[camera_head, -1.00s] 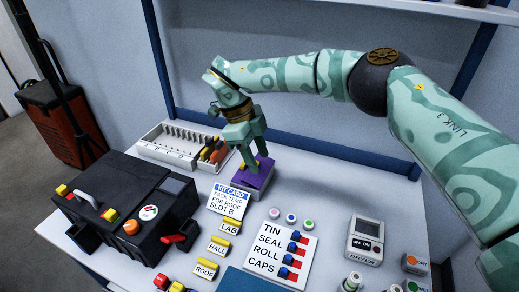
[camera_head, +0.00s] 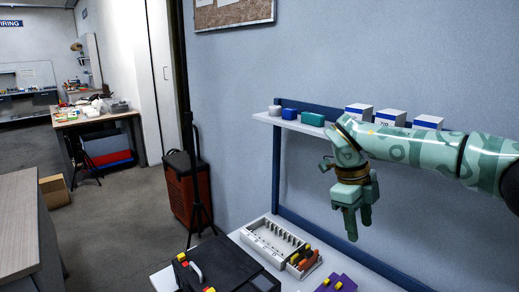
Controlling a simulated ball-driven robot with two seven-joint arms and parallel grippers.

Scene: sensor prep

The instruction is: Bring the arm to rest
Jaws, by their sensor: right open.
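My right arm (camera_head: 434,153) comes in from the right, green with a lighter pattern. Its right gripper (camera_head: 358,222) points down with its fingers apart and nothing between them. It hangs in the air in front of the wall shelf, above the white workbench (camera_head: 165,279) and apart from everything on it. A purple block (camera_head: 345,284) with yellow on top shows at the bottom edge, below the gripper and partly cut off. My left gripper is not in view.
On the bench are a slotted white rack (camera_head: 262,237) and a black case (camera_head: 215,268). A shelf (camera_head: 290,125) behind carries boxes. A red-brown wheeled case (camera_head: 183,190) and a black stand (camera_head: 193,130) are on the floor. Open floor lies left, with another table (camera_head: 100,118) beyond.

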